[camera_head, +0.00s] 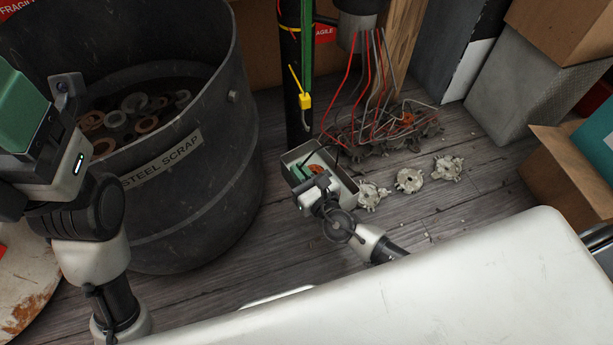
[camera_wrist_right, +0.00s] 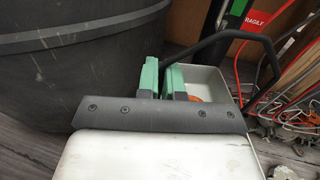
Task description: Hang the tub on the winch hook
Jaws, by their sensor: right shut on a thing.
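The tub (camera_head: 346,184) is a small grey-white open box on the plank floor by the foot of a dark post, with something orange inside; it also shows in the right wrist view (camera_wrist_right: 209,78). Its black bail handle (camera_wrist_right: 228,35) stands up above the rim. My right gripper (camera_head: 303,170) is shut at the tub; its green fingers (camera_wrist_right: 173,78) are close together near one end of the handle. A yellow piece (camera_head: 305,101), apparently the winch hook, hangs beside the post above the tub. My left gripper (camera_head: 22,110) is at the left edge, partly cut off.
A large dark steel scrap barrel (camera_head: 195,205) stands left of the tub, close to my left arm. Several pale metal castings (camera_head: 409,180) lie right of the tub. Red and grey wires (camera_head: 372,85) hang behind them. Boxes (camera_head: 522,88) fill the right side.

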